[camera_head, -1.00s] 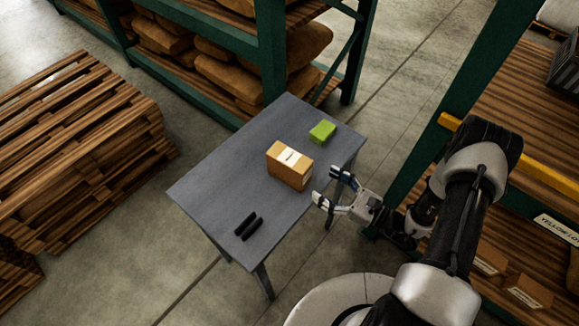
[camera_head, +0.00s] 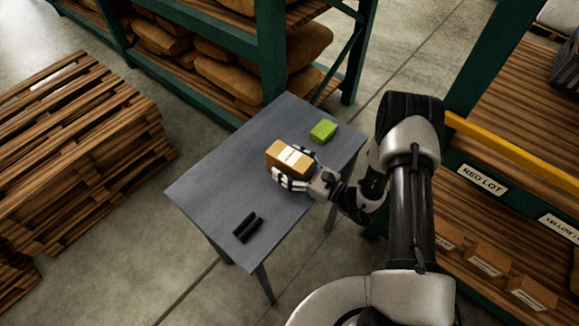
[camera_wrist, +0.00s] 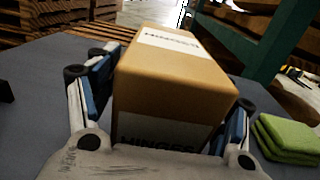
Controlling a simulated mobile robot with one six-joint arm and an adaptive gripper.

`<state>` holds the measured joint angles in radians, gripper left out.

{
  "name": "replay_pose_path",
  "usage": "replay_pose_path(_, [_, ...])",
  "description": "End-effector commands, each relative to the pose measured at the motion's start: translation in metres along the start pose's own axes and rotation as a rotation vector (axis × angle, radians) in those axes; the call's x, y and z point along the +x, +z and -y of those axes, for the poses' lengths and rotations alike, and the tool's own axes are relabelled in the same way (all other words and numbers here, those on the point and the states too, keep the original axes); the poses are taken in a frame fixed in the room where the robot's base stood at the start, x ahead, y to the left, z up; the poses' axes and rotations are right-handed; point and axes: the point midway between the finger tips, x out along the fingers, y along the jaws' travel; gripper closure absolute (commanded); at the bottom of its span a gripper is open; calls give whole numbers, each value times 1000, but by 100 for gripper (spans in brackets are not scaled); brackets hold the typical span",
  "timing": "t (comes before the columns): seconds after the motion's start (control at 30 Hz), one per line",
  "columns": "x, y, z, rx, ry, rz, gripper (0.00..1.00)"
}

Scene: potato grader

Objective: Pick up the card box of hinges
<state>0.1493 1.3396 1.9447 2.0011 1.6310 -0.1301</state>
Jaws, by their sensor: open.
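The card box of hinges (camera_head: 288,155) is a brown box with white labels, standing upright on the grey table. In the wrist view the box (camera_wrist: 175,78) shows "HINGES" on its top and front labels. My gripper (camera_head: 291,170) is at the box's near side, with its fingers open on either side of it. In the wrist view my gripper (camera_wrist: 165,108) has the left finger beside the box's left face and the right finger beside its right face. The right finger is partly hidden by the box. I cannot tell whether either pad touches the card.
A green folded cloth (camera_head: 323,130) lies right of the box, near the right finger in the wrist view (camera_wrist: 288,135). Green-framed shelving (camera_head: 270,50) stands behind, and stacked pallets (camera_head: 80,140) stand left.

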Motion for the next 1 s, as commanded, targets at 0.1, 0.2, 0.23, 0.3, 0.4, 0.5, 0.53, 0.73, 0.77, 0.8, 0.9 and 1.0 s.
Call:
replay_pose_path(0.1, [0, 0, 0, 0, 0, 0, 27])
replay_pose_path(0.2, [0, 0, 0, 0, 0, 0, 27])
replay_pose_path(0.23, [0, 0, 0, 0, 0, 0, 29])
replay_pose_path(0.3, [0, 0, 0, 0, 0, 0, 34])
replay_pose_path(0.4, [0, 0, 0, 0, 0, 0, 41])
replay_pose_path(0.5, [0, 0, 0, 0, 0, 0, 47])
replay_pose_path(0.53, [0, 0, 0, 0, 0, 0, 49])
replay_pose_path(0.73, [0, 0, 0, 1, 0, 0, 63])
replay_pose_path(0.77, [0, 0, 0, 1, 0, 0, 65])
replay_pose_path(0.8, [0, 0, 0, 1, 0, 0, 67])
replay_pose_path(0.9, [0, 0, 0, 1, 0, 0, 74])
replay_pose_path(1.0, [0, 0, 0, 1, 0, 0, 81])
